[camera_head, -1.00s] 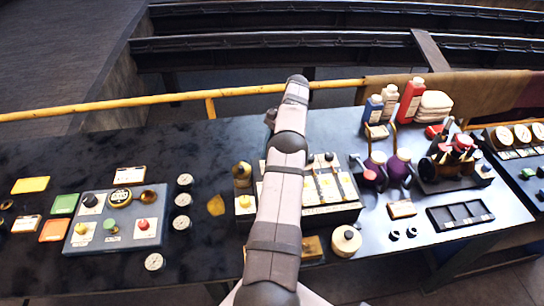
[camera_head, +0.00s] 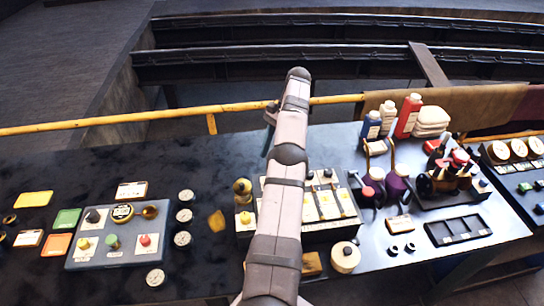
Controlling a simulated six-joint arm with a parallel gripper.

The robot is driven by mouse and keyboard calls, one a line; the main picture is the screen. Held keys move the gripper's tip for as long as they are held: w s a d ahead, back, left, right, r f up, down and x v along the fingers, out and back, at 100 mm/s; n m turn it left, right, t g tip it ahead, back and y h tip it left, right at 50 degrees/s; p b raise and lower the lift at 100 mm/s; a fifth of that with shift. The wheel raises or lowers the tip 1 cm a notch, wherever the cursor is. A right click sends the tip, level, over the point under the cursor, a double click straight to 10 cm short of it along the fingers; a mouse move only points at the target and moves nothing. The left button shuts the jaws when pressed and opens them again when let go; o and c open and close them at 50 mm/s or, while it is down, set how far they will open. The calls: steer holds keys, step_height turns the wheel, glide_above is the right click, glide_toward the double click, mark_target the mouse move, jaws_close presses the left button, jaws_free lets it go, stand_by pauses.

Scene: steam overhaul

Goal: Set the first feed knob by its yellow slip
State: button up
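The middle control block (camera_head: 345,224) stands on the dark bench, partly behind my arm. Its top carries several upright levers or knobs and white cards with small yellow marks (camera_head: 328,206). At its left end a yellow knob (camera_head: 245,217) sits on a white plate, with a brass fitting (camera_head: 242,187) behind it. I cannot tell which part is the first feed knob.
A grey-blue panel (camera_head: 120,255) with coloured knobs is at left, among coloured cards. Several round gauges (camera_head: 184,216) stand beside it. Bottles (camera_head: 408,116), purple oil cans (camera_head: 396,187) and a black tray (camera_head: 460,230) are at right. A yellow rail (camera_head: 130,119) runs behind the bench.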

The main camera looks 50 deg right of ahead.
steer(key=shift+r+p, duration=0.3)
steer(key=shift+r, duration=0.2)
